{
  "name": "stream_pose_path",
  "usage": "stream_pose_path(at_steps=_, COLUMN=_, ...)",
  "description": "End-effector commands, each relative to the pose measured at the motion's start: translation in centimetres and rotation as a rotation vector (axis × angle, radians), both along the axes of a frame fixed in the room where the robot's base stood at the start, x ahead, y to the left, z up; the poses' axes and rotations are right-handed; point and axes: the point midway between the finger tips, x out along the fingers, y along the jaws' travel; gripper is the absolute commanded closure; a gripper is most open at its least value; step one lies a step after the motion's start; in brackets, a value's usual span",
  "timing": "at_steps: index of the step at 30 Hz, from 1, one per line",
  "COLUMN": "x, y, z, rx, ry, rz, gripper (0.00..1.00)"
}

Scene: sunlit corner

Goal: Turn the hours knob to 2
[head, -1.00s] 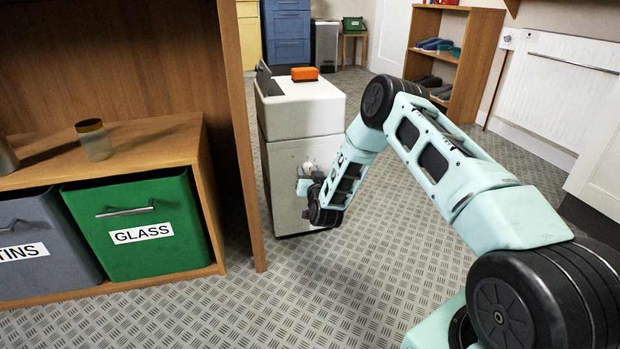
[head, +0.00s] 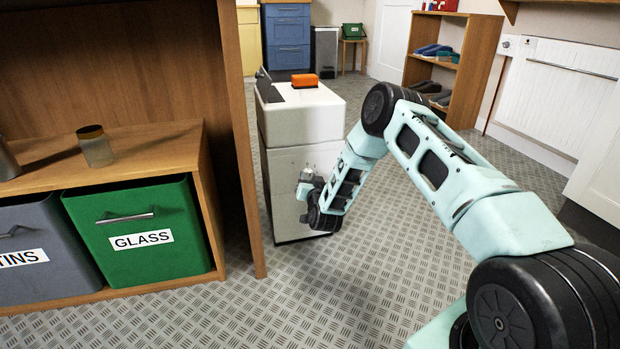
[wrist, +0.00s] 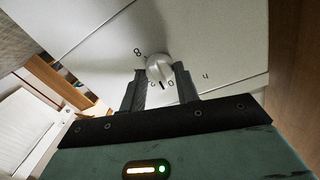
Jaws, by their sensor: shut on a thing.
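The hours knob (wrist: 158,66) is a round white dial on the pale front panel (wrist: 205,35) of a white cabinet-like unit (head: 298,118). In the wrist view, printed marks around it include an 8 at upper left, a 0 just below and a mark like a 4 at right. A dark pointer line shows on the knob's lower side, close to the 0. My gripper (wrist: 161,75) has a dark finger on each side of the knob and is shut on it. In the head view, my gripper (head: 307,188) is at the unit's front, and the knob is mostly hidden.
An orange object (head: 304,80) lies on the unit's top. A wooden cabinet with a green GLASS bin (head: 140,225) and a grey TINS bin (head: 35,255) stands at left. A shoe shelf (head: 458,70) is at back right. Patterned floor is clear in the middle.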

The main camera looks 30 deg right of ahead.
Motion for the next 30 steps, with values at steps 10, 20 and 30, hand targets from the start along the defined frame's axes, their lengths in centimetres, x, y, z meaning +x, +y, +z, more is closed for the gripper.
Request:
stream_pose_path(at_steps=10, x=-0.09, y=-0.09, z=0.26, rx=0.26, ry=-0.072, rz=-0.002, gripper=0.92)
stream_pose_path(at_steps=20, x=-0.14, y=-0.21, z=0.17, rx=0.531, ry=-0.151, rz=-0.003, gripper=0.92)
stream_pose_path(at_steps=30, x=-0.13, y=-0.23, z=0.03, rx=0.711, ry=-0.202, rz=-0.002, gripper=0.92)
